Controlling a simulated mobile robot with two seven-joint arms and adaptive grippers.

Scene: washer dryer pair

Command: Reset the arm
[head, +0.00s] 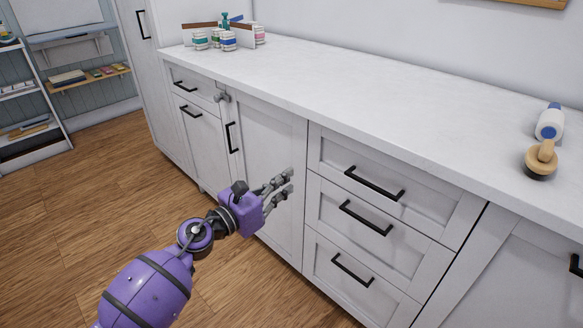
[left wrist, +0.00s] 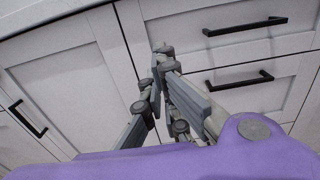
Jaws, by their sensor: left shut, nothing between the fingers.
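My left arm, purple, comes in from the lower left of the head view. Its left gripper (head: 284,183) is in front of the white cabinet door (head: 268,139), left of the drawer stack. In the left wrist view the left gripper's fingers (left wrist: 158,75) are close together at the tips with nothing between them. The cabinet front lies beyond the fingers; I cannot tell whether they touch it. My right gripper is in neither view.
The white countertop (head: 370,85) runs along the wall. A wooden-handled brush (head: 541,160) and a white-and-blue bottle (head: 550,122) stand at its right end. Several small jars (head: 228,41) stand at its far left end. Black handles (head: 374,183) stick out from the drawers. Open wooden floor (head: 75,215) lies left.

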